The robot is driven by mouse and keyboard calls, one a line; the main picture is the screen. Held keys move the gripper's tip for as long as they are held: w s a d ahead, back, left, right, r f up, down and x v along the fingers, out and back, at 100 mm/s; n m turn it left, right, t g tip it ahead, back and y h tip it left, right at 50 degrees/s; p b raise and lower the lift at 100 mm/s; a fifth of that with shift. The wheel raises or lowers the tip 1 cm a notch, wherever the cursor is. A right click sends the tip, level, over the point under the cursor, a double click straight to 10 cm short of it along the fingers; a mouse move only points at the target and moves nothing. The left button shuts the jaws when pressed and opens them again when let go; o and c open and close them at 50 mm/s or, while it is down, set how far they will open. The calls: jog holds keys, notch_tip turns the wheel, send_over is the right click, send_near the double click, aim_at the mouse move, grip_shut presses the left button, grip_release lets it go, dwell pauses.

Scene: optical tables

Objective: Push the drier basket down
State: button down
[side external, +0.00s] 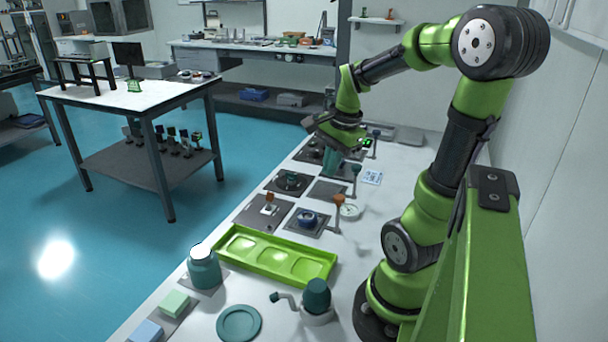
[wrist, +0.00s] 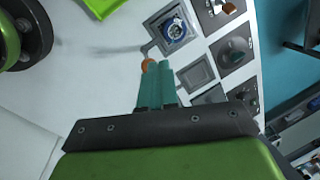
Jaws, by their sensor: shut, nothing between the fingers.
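No part is clearly marked as the drier basket. A likely candidate is the blue round part (side external: 308,218) set in a square grey plate; it also shows at the top of the wrist view (wrist: 175,28). Beside it in the side view is an orange knob (side external: 338,200) on a stem. My gripper (side external: 334,163) is over the far part of the bench, beyond the blue part and apart from it. In the wrist view its teal fingers (wrist: 157,84) are together with nothing between them. An orange knob shows just past their tips. The surface under the gripper is partly hidden.
An empty square frame (side external: 327,190) and dark plates with fittings (side external: 290,182) lie near the gripper. Nearer the camera are a green tray (side external: 232,261), a teal jar (side external: 205,272), a teal plate (side external: 239,323) and a cranked teal device (side external: 317,296).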

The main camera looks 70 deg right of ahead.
aim_at(343, 201)
jog(key=d+m, duration=0.1)
jog(key=m, duration=0.1)
jog(key=s+d+m, duration=0.1)
jog(key=s+d+f+m+g, duration=0.1)
jog(key=m, duration=0.1)
jog(key=shift+s+d+m+y, duration=0.1)
jog(key=shift+s+m+y, duration=0.1)
jog(key=shift+m+y, duration=0.1)
jog(key=shift+s+d+m, duration=0.15)
jog(key=shift+d+m, duration=0.05)
jog(key=shift+m, duration=0.7)
jog(key=shift+a+r+m, duration=0.15)
jog(key=shift+r+m, duration=0.05)
jog(key=shift+m, duration=1)
jog(key=shift+w+a+f, duration=0.1)
jog(key=shift+w+f, duration=0.05)
jog(key=shift+f, duration=1.6)
jog(key=shift+w+a+f, duration=0.1)
jog(key=shift+f, duration=1.65)
notch_tip(343, 201, down, 6)
jog(key=shift+r, duration=0.1)
jog(key=shift+s+d+r, duration=0.2)
jog(key=shift+s, duration=0.25)
jog(key=shift+s+d+r, duration=0.2)
jog(key=shift+s, duration=0.3)
jog(key=shift+s+d+r, duration=0.2)
jog(key=shift+s, duration=0.25)
